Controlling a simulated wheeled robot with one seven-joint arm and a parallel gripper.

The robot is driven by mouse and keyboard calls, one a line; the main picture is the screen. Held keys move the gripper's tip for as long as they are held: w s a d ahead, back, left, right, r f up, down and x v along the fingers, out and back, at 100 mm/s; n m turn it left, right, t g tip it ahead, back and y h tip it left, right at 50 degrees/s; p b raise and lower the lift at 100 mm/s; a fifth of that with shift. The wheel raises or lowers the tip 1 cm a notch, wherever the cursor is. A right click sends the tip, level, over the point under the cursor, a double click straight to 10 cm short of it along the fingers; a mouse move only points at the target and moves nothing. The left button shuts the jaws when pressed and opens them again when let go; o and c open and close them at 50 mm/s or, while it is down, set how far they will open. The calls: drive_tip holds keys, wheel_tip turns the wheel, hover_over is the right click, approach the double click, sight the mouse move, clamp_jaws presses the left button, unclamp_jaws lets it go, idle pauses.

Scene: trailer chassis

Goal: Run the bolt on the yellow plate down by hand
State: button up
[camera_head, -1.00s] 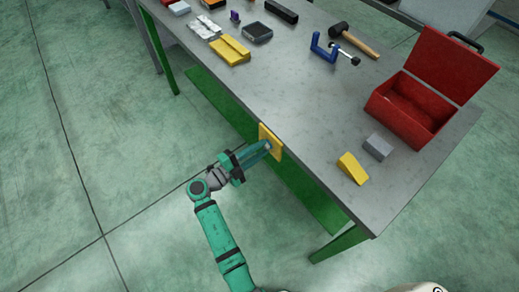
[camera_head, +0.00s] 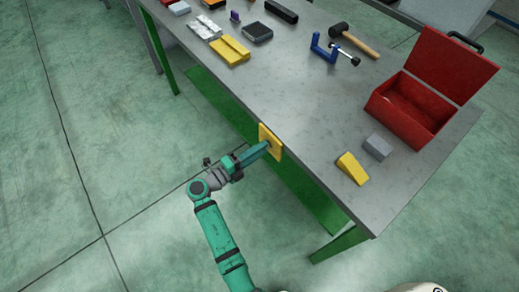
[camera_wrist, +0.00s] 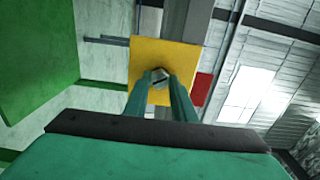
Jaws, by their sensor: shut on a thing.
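The yellow plate (camera_head: 270,143) is fixed upright at the front edge of the workbench. It also shows face-on in the wrist view (camera_wrist: 185,55). A grey bolt (camera_wrist: 158,77) sits at the plate, between my fingertips. My gripper (camera_wrist: 160,82) is shut on the bolt head, with one green finger on each side. In the head view my gripper (camera_head: 266,145) reaches up from the lower left to the plate, and the bolt is hidden there by the fingers. How far the bolt is threaded in cannot be told.
The grey workbench (camera_head: 310,115) holds an open red toolbox (camera_head: 410,110), a yellow wedge (camera_head: 352,168), a grey block (camera_head: 378,147), a blue clamp (camera_head: 324,48), a mallet (camera_head: 355,40) and a yellow block (camera_head: 229,51). Floor left of the bench is clear.

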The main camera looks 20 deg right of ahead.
drive_tip(key=shift+a, duration=0.15)
drive_tip(key=o, duration=1.1)
drive_tip(key=shift+c, duration=0.2)
drive_tip(key=v, duration=1)
drive_tip(key=shift+a, duration=0.35)
drive_tip(key=shift+s+d, duration=0.1)
